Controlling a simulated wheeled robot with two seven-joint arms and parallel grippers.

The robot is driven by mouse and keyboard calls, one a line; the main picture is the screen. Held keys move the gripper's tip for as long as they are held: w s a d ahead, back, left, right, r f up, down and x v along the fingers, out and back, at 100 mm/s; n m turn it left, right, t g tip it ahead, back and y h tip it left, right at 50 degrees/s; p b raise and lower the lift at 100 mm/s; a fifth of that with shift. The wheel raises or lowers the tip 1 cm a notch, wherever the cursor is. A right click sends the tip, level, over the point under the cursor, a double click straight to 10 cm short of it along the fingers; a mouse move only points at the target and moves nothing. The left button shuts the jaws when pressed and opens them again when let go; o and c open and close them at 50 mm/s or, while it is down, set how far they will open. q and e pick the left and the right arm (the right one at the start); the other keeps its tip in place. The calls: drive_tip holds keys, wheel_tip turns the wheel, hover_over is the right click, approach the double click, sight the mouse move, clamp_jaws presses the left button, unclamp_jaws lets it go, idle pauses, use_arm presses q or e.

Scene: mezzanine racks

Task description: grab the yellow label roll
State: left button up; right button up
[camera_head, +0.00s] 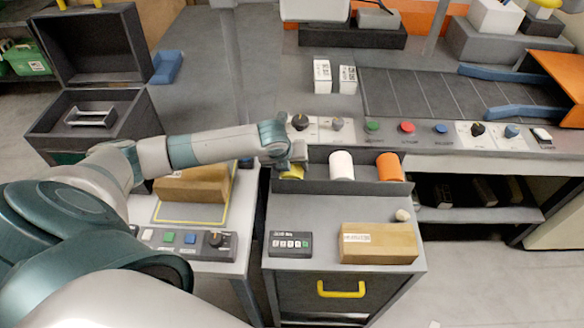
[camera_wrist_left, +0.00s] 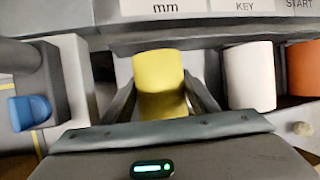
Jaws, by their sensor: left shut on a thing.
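The yellow label roll (camera_wrist_left: 160,84) stands between the two fingers of my left gripper (camera_wrist_left: 160,100) in the left wrist view, and the gripper is shut on it. In the head view only a small part of the yellow roll (camera_head: 292,173) shows under my left gripper (camera_head: 291,166), at the left end of the grey rack (camera_head: 317,184). I cannot tell whether the roll still touches the rack floor. A white roll (camera_head: 341,165) and an orange roll (camera_head: 389,167) stand to its right in the same rack. My right gripper is not in view.
A control panel with knobs and buttons (camera_head: 407,127) runs right behind the rack. A brown box (camera_head: 378,243) and a dark keypad device (camera_head: 290,244) lie on the cabinet top in front. Another brown box (camera_head: 192,186) lies on the left table under my arm.

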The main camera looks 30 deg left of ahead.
use_arm(q)
drive_tip(key=shift+w+r, duration=0.1)
drive_tip(key=shift+r, duration=0.4)
drive_tip(key=r+b, duration=0.1)
drive_tip(key=d+r+b, duration=0.1)
drive_tip(key=r, duration=0.1)
drive_tip(key=shift+w+r, duration=0.15)
drive_tip(key=shift+w, duration=0.05)
drive_tip(key=w+d+r+b, duration=0.3)
drive_tip(key=d+r, duration=0.3)
drive_tip(key=d, duration=0.3)
drive_tip(key=shift+w+d+r, duration=0.3)
drive_tip(key=shift+w+r, duration=0.05)
drive_tip(key=shift+w, duration=0.35)
drive_tip(key=shift+d, duration=0.1)
